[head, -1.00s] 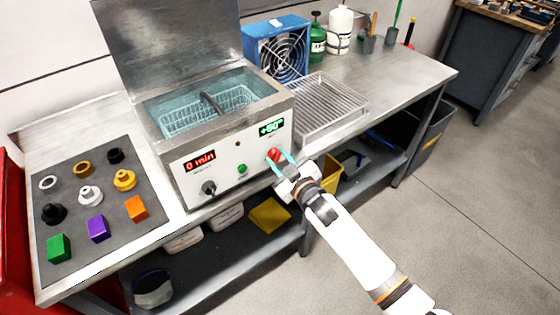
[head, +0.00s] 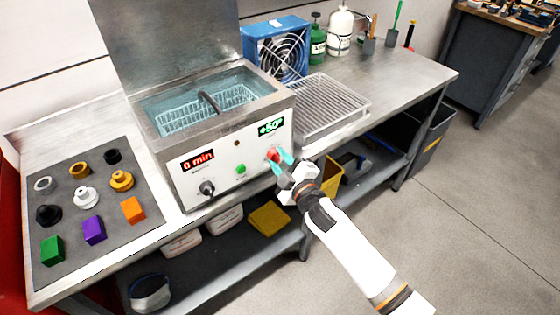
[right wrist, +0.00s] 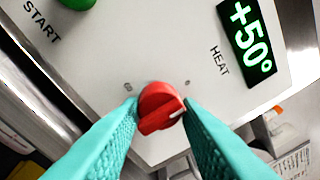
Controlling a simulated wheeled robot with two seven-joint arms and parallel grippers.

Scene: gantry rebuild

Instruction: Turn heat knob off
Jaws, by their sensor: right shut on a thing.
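The red heat knob (head: 273,154) is on the front panel of the metal bath (head: 228,165), below a green display (head: 270,127) reading +50°. My right gripper (head: 281,160) reaches the knob from the lower right. In the right wrist view, the red knob (right wrist: 160,107) sits between the teal fingers (right wrist: 163,118), which are shut on it. A white pointer line on the knob points to the right and slightly down in that view. The label HEAT (right wrist: 220,61) is printed beside the display (right wrist: 250,38). My left gripper is not in view.
The panel also has a red display (head: 198,160) reading 0 min, a black knob (head: 207,187) and a green button (head: 240,169). A wire rack (head: 325,104) stands right of the bath. A grey mat (head: 75,215) with several coloured parts lies at left.

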